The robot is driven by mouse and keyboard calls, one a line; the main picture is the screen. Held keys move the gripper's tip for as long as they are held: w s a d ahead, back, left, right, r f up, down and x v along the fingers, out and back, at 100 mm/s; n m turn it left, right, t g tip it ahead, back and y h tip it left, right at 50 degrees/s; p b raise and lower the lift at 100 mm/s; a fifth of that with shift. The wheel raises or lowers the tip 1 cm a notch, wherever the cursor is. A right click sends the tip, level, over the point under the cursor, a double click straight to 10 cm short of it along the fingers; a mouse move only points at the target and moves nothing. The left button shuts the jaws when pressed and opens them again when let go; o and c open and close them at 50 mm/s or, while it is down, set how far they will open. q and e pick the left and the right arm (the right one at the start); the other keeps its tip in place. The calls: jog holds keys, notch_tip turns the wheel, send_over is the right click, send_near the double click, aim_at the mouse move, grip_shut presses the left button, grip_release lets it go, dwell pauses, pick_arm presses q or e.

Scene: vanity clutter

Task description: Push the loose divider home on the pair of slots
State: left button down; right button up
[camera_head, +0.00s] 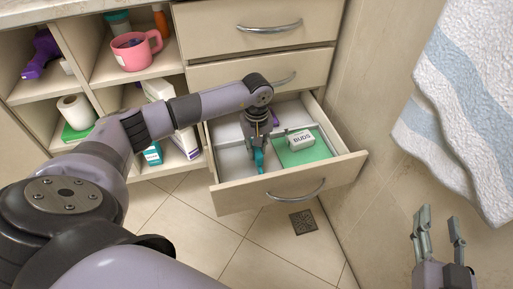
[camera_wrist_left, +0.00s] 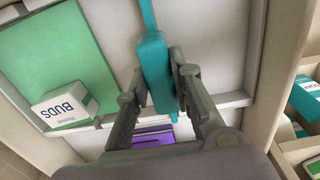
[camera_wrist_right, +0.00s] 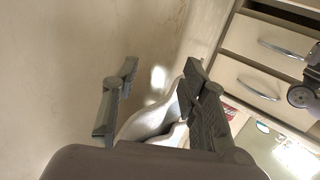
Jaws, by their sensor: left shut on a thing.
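The open drawer (camera_head: 290,190) has pale divider strips inside. One strip (camera_wrist_left: 238,99) crosses the left wrist view behind my fingers; I cannot tell which divider is loose or how it sits in its slots. My left gripper (camera_head: 258,148) is down inside the drawer, shut on a teal object (camera_wrist_left: 154,70) with a thick body and a narrow handle. The teal object also shows below the gripper in the head view (camera_head: 259,161). My right gripper (camera_head: 438,216) is open and empty, outside the drawer at the lower right.
A white BUDS box (camera_head: 301,139) sits on a green item (camera_head: 305,155) in the drawer's right part. A purple item (camera_wrist_left: 153,136) lies beyond the strip. Shelves with a pink mug (camera_head: 136,50) stand left. A towel (camera_head: 465,90) hangs right.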

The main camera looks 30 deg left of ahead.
pick_arm(q)
jog(key=shift+f, duration=0.1)
pick_arm(e)
jog(key=shift+r, duration=0.4)
pick_arm(q)
jog(key=shift+f, duration=0.15)
pick_arm(e)
jog(key=shift+a+r+t, duration=0.15)
jog(key=shift+r+t, duration=0.25)
jog(key=shift+r, duration=0.05)
pick_arm(q)
jog(key=c, duration=1.3)
grip_release()
notch_tip(320, 180, up, 12)
